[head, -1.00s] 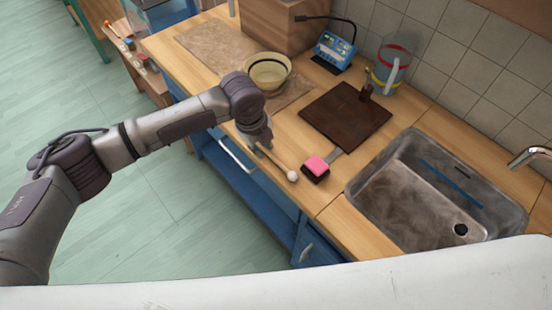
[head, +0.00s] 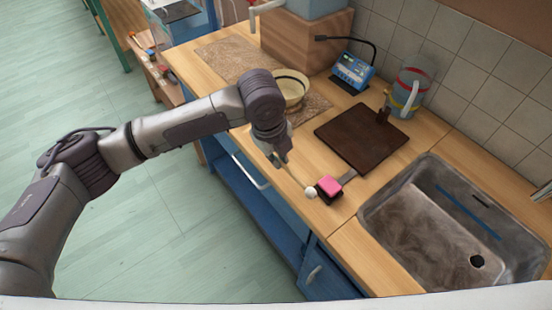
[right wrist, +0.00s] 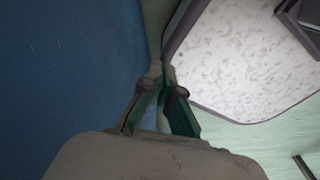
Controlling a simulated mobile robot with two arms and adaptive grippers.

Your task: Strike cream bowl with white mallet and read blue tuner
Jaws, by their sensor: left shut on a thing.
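My left gripper (head: 281,162) is shut on the thin handle of the white mallet (head: 311,193). The mallet's round white head points down and right, near the pink-topped block. The cream bowl (head: 293,90) has a dark band and sits on a brown mat behind my left arm, which hides its left part. The mallet head is apart from the bowl. The blue tuner (head: 352,72) stands at the back of the counter; its screen is too small to read. My right gripper (right wrist: 163,80) shows only in the right wrist view, with its fingertips together and nothing visible between them.
A dark board (head: 360,138), a pink-topped block (head: 329,187) and a grey-blue pitcher (head: 404,95) stand on the wooden counter. The sink (head: 440,225) is at the right. A wooden box (head: 305,42) stands behind the bowl. In the right wrist view, a blue surface (right wrist: 65,80) is close at left.

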